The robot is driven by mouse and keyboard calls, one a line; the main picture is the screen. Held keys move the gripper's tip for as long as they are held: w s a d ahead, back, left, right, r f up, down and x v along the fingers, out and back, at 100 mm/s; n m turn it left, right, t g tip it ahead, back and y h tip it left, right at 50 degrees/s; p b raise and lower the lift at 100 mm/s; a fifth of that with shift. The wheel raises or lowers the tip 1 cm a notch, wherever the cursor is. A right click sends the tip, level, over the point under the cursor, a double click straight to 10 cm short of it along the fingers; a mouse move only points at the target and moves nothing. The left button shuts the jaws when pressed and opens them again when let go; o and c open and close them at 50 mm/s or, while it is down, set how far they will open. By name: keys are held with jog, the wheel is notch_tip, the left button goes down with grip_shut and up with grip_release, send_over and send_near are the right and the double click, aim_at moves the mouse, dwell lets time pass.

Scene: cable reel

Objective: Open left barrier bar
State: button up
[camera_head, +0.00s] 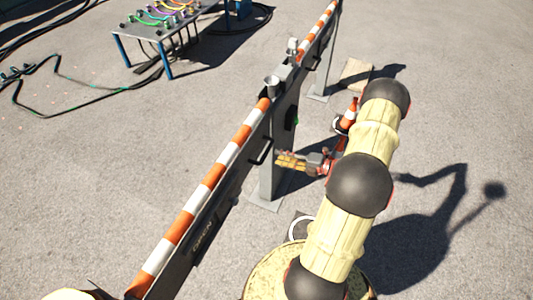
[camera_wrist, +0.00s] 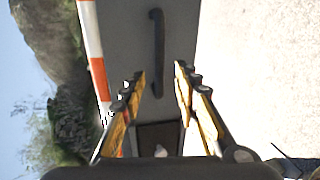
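The left barrier bar (camera_head: 205,192) is a dark grey panel with an orange-and-white striped top rail, running from the lower left to a grey post (camera_head: 268,183) in the head view. A black handle (camera_head: 262,153) sits on its face near the post. My gripper (camera_head: 280,160) is by the post, close to the handle. In the wrist view the bar's grey face (camera_wrist: 185,30) fills the middle, with the handle (camera_wrist: 157,52) ahead of the fingers. My gripper (camera_wrist: 160,70) is open, and no contact with the handle shows.
A second striped bar (camera_head: 315,37) continues to the upper right. A table with coloured cables (camera_head: 150,27) is at the upper left, with black cables (camera_head: 60,75) on the ground. The pavement left of the bar is mostly clear.

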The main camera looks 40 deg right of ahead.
aim_at(265, 154)
jog(key=shift+b+x, duration=0.95)
jog(key=shift+x, duration=2.95)
jog(key=shift+a, duration=0.1)
jog(key=shift+c, duration=0.9)
grip_shut()
